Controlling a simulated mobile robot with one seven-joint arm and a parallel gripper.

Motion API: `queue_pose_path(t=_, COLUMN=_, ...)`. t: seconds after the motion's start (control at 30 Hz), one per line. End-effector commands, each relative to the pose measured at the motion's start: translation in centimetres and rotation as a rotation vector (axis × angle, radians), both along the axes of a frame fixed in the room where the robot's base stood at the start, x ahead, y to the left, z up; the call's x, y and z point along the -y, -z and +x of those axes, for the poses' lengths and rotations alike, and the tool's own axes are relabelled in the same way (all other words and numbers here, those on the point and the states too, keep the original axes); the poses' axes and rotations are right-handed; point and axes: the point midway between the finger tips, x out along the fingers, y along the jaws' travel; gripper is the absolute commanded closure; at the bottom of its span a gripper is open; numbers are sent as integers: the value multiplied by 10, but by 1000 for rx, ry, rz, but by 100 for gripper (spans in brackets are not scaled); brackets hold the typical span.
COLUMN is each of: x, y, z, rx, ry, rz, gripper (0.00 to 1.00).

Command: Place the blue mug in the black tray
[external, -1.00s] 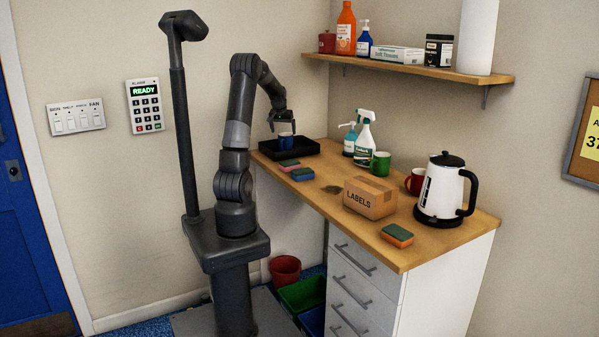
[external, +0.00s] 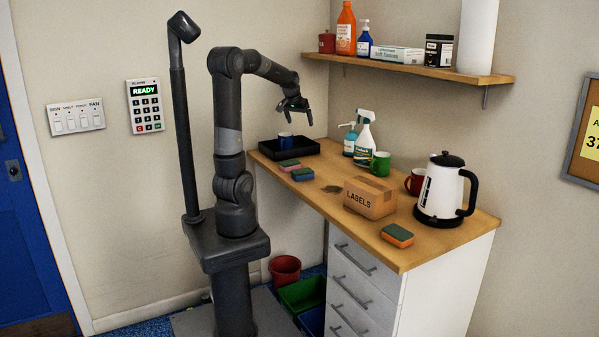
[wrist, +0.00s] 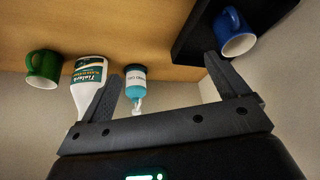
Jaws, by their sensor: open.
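The blue mug (external: 286,141) stands in the black tray (external: 312,149) at the far left end of the counter. In the wrist view the blue mug (wrist: 234,32) also shows inside the black tray (wrist: 187,40), at the upper right. My gripper (external: 296,122) is open and empty, raised above the tray and apart from the mug. Its two spread fingers (wrist: 160,75) show in the wrist view with nothing between them in their grasp.
A white spray bottle (external: 365,140), a pump bottle (external: 349,142) and a green mug (external: 380,164) stand right of the tray. A labels box (external: 370,198) and kettle (external: 445,190) are nearer. A shelf (external: 420,68) hangs above.

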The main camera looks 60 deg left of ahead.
Motion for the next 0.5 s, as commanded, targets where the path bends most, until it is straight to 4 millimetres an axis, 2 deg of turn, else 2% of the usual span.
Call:
queue_pose_path(t=0.03, x=31, y=-8, z=-8, rx=9, ry=48, rz=4, gripper=8)
queue_pose_path(t=0.2, x=113, y=-17, z=-43, rx=24, ry=188, rz=9, gripper=8)
queue_pose_path(t=0.4, x=190, y=-13, z=-98, rx=43, ry=351, rz=17, gripper=8)
queue_pose_path(t=0.5, x=217, y=-6, z=-125, rx=52, ry=423, rz=21, gripper=8)
